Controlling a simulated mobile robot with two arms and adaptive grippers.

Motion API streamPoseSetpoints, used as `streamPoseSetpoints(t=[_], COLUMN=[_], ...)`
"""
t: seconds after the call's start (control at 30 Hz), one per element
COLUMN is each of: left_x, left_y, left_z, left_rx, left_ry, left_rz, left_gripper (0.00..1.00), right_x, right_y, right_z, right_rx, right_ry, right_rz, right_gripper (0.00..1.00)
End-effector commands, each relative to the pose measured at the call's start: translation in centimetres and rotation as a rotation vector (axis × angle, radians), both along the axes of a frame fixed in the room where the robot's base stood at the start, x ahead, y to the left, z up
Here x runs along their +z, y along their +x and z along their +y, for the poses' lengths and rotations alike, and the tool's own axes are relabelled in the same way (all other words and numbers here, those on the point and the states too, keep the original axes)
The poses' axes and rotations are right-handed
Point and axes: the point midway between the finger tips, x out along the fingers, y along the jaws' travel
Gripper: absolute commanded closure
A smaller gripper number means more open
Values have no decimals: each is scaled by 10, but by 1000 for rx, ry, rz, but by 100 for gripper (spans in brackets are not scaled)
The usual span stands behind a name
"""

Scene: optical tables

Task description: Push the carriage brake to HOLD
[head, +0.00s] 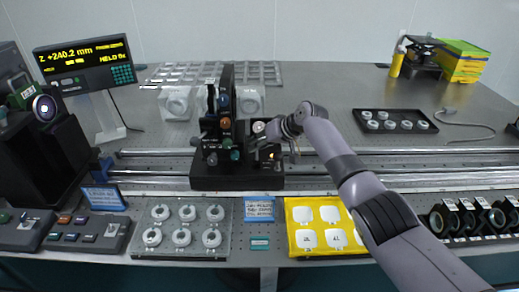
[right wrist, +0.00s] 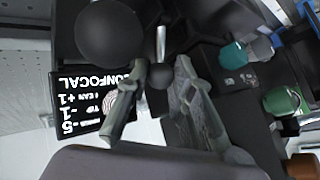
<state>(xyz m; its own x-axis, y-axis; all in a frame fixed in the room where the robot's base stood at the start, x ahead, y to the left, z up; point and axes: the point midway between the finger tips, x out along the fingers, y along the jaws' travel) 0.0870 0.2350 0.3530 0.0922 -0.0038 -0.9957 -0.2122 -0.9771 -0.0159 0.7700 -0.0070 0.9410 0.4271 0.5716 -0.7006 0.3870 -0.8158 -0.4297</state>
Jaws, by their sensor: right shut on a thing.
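The carriage (head: 215,181) is a black block with a dark upright that bears several knobs and optics, standing on the long metal rails. My right gripper (head: 281,152) is at the carriage's right side. In the right wrist view the right gripper (right wrist: 160,78) has its two fingers around a metal rod with a small dark ball end (right wrist: 159,76), and is shut on it. This looks like the brake lever, but its HOLD mark cannot be read. A black label (right wrist: 85,100) reading CONFOCAL is beside the fingers. My left gripper is not in view.
The rails (head: 350,172) run across the table. A display (head: 87,62) at left reads Z +240.2 mm. In front are a clear tray of rings (head: 182,255) and a yellow tray (head: 292,215). A black tray (head: 397,114) is behind. Dark ringed optics (head: 470,218) stand at right.

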Motion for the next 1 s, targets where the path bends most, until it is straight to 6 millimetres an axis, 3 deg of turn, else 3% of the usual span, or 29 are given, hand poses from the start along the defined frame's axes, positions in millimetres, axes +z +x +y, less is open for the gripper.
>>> streamPoseSetpoints(t=[0.7,0.73,0.83,1.0], left_x=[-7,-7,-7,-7], left_y=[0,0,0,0], left_z=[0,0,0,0], left_rx=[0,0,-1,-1], left_ry=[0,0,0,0], left_rz=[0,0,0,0], left_gripper=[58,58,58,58], right_x=[-2,-2,-2,-1], right_y=[2,2,2,2], right_z=[0,0,0,0], right_rx=[1,1,0,0], right_ry=[-1,-1,-1,0], right_rz=[42,42,41,40], right_gripper=[100,76,70,69])
